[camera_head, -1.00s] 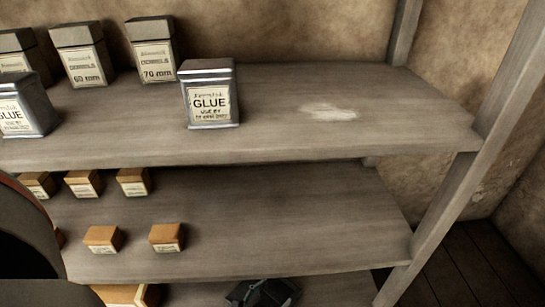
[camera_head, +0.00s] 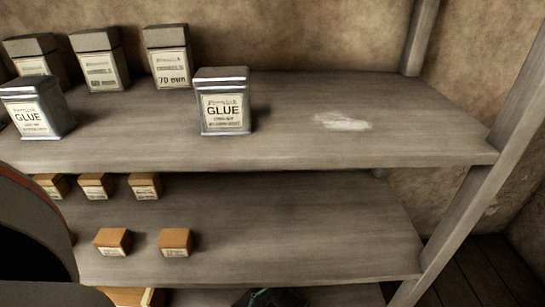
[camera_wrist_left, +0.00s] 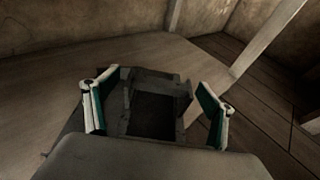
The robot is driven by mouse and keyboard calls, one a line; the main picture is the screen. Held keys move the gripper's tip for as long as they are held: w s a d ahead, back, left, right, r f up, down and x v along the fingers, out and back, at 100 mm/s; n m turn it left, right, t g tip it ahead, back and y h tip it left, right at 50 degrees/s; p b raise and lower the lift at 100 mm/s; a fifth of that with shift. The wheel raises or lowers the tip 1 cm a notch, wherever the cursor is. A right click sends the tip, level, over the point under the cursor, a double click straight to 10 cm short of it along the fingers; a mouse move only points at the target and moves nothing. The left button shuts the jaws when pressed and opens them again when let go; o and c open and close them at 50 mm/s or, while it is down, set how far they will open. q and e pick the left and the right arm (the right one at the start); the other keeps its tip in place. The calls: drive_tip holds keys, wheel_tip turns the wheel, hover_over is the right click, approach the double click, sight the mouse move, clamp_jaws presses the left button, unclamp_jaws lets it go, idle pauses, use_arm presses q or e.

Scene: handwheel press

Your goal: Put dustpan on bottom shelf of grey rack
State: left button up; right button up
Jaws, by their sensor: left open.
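In the left wrist view, the dark grey dustpan (camera_wrist_left: 157,86) lies between the two fingers of my left gripper (camera_wrist_left: 155,100). The gripper is open, with a finger on each side of it; any contact is unclear. The dustpan appears over a wooden shelf board near its edge; whether it rests fully on it is hard to tell. In the head view, the grey rack (camera_head: 350,150) fills the picture, and its bottom shelf (camera_head: 345,296) shows only as a strip. A dark shape (camera_head: 270,298) sits there, mostly cut off. My right gripper is not in view.
The upper shelf holds glue tins (camera_head: 222,105) and several dowel tins (camera_head: 168,60). The middle shelf holds several small orange boxes (camera_head: 175,242); its right side is clear. A rack post (camera_head: 470,215) stands at the right, with dark floorboards (camera_head: 480,275) beyond.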

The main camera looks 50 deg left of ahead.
use_arm(q)
drive_tip(key=v, duration=1.1)
drive_tip(key=shift+s+r, duration=0.2)
drive_tip(key=shift+s, duration=0.15)
